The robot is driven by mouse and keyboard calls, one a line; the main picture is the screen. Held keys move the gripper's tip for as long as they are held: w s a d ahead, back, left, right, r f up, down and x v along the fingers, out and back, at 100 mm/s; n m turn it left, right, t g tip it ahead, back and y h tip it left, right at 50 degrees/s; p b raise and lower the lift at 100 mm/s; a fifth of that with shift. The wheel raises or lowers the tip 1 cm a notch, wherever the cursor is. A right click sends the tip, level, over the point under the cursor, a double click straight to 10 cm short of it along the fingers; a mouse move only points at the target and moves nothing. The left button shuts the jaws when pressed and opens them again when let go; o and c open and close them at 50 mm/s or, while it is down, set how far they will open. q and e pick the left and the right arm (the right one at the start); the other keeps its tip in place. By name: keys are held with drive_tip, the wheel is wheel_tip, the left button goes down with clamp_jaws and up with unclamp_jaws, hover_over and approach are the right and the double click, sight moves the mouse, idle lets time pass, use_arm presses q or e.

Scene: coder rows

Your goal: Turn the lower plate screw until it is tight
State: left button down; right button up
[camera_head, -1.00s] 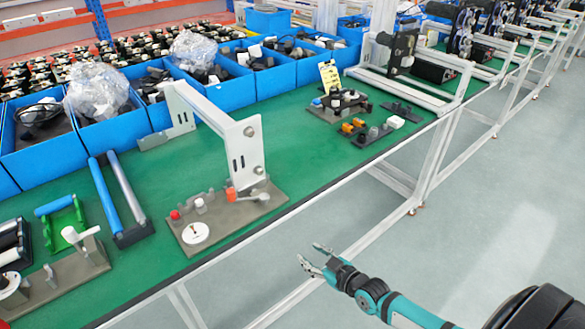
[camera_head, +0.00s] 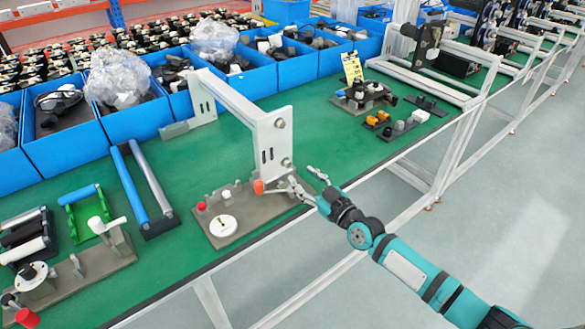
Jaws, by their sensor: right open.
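The white bracket's upright plate (camera_head: 268,150) stands on a grey fixture base (camera_head: 250,218) near the table's front edge. The lower plate screw (camera_head: 286,162) is a small round grey head low on the plate's right side. An upper screw (camera_head: 280,123) sits above it. My right gripper (camera_head: 302,177) is open and empty, its fingers pointing at the bracket just below and right of the lower screw. In the picture it looks apart from the screw head; contact elsewhere is hard to tell. How tight the screw is cannot be seen. My left gripper is not in view.
The base carries a red knob (camera_head: 201,206), a white dial (camera_head: 222,226) and an orange part (camera_head: 259,187) beside the plate. Blue bins (camera_head: 138,124) line the back.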

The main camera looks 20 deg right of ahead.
sight(289, 165)
drive_tip(key=x, duration=0.5)
drive_tip(key=shift+w+a+b, duration=0.15)
drive_tip(key=shift+w+b, duration=0.2)
drive_tip(key=shift+b, duration=0.05)
drive_tip(key=shift+c, duration=0.4)
clamp_jaws()
